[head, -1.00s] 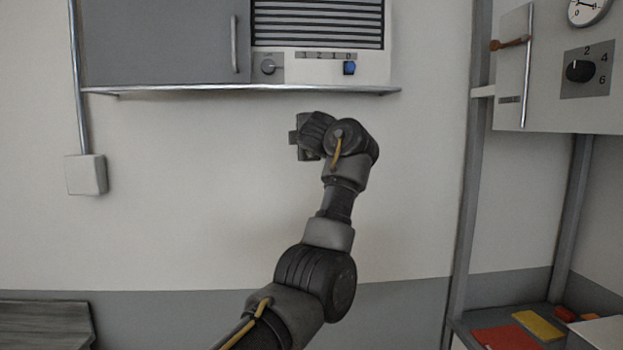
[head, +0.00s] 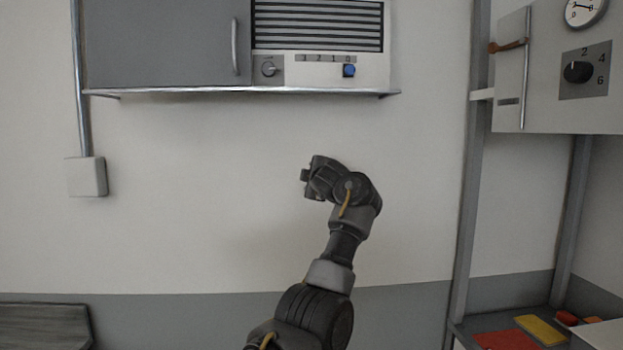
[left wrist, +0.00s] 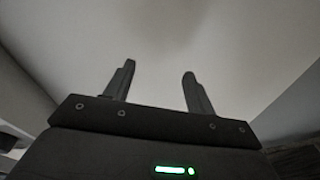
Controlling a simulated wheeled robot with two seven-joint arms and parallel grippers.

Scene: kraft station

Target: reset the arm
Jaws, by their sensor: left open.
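My left arm comes up from the bottom of the head view, and its gripper (head: 308,184) is in front of the bare wall below the wall shelf. It is clear of the shelf and touches nothing that I can see. In the left wrist view the two fingers of my left gripper (left wrist: 157,85) stand apart with nothing between them. A plain pale surface fills the view beyond them. My right gripper is in neither view.
Above the arm, a grey cabinet (head: 165,42) and a white vented unit with a knob and a blue switch (head: 349,70) sit on a metal shelf (head: 250,92). At right are a metal frame (head: 468,180) and a control box (head: 540,95). A wooden surface (head: 45,325) is at lower left.

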